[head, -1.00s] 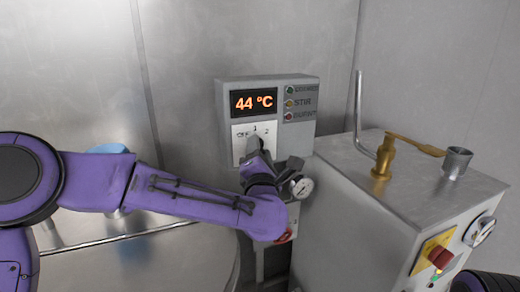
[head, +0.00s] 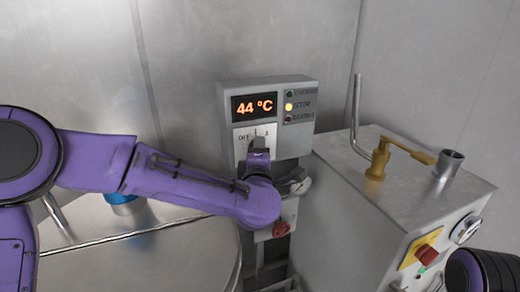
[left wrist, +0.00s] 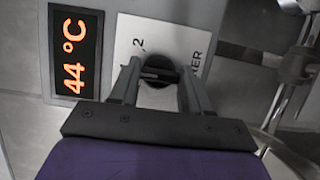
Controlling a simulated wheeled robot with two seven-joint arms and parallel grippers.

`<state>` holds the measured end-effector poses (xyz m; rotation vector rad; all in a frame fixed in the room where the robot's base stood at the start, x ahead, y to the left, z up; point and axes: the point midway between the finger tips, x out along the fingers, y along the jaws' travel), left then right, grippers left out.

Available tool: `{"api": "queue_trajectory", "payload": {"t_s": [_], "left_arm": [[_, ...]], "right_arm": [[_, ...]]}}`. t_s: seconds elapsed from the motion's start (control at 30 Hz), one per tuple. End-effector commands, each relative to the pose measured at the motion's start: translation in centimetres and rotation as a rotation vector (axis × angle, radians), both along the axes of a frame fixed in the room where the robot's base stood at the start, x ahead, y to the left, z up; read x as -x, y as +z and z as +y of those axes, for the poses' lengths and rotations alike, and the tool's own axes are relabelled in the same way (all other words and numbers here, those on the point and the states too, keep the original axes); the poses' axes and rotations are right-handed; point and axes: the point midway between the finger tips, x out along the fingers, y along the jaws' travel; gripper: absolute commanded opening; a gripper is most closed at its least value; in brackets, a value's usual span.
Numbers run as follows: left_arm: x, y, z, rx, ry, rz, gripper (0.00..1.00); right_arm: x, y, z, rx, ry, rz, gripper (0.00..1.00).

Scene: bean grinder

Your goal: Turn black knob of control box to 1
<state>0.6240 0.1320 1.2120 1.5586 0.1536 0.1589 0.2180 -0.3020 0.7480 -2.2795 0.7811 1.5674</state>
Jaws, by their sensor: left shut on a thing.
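The grey control box (head: 300,145) is on the wall in the head view, with an orange 44 °C display. Its yellow STIR light (head: 289,106) is lit. My left gripper (head: 259,140) is at the white dial plate (head: 240,148) below the display. In the left wrist view the black knob (left wrist: 158,72) sits between the two fingers of my left gripper (left wrist: 158,78), which is shut on it. A "2" shows beside the knob there. The knob's pointer is hard to read, and in the head view the gripper hides most of it. My right gripper is out of view.
A metal machine (head: 390,195) with a brass fitting (head: 378,162), a metal cup (head: 449,163) and a red knob (head: 427,255) stands right of the box. A round metal lid (head: 150,255) lies below my left arm. A red switch (head: 280,229) is below the box.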

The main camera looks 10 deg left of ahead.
Motion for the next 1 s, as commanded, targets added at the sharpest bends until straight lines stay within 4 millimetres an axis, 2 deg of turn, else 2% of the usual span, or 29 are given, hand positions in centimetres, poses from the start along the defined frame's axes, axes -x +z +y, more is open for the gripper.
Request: {"api": "queue_trajectory", "payload": {"t_s": [0.43, 0.47, 0.5, 0.53, 0.83, 0.93, 1.0], "left_arm": [[-0.1, 0.3, 0.1, -0.006, 0.004, -0.002, 0.16], [-0.1, 0.3, 0.1, -0.006, 0.004, -0.002, 0.56], [-0.1, 0.3, 0.1, -0.006, 0.004, -0.001, 0.69], [-0.1, 0.2, 0.1, -0.006, 0.004, -0.001, 0.72], [0.2, 0.0, 0.0, -0.007, 0.001, 0.001, 0.72], [1.5, -0.2, -0.3, -0.005, 0.000, 0.001, 0.72], [3.1, -0.3, -0.6, -0.006, -0.001, 0.000, 0.72]], "right_arm": [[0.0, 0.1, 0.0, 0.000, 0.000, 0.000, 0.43], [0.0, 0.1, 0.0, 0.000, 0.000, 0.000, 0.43], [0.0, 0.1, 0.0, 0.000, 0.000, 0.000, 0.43], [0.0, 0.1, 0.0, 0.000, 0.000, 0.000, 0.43], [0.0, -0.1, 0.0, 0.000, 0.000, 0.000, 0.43], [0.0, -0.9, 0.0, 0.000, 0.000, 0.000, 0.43], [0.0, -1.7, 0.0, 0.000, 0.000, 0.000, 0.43]]}}
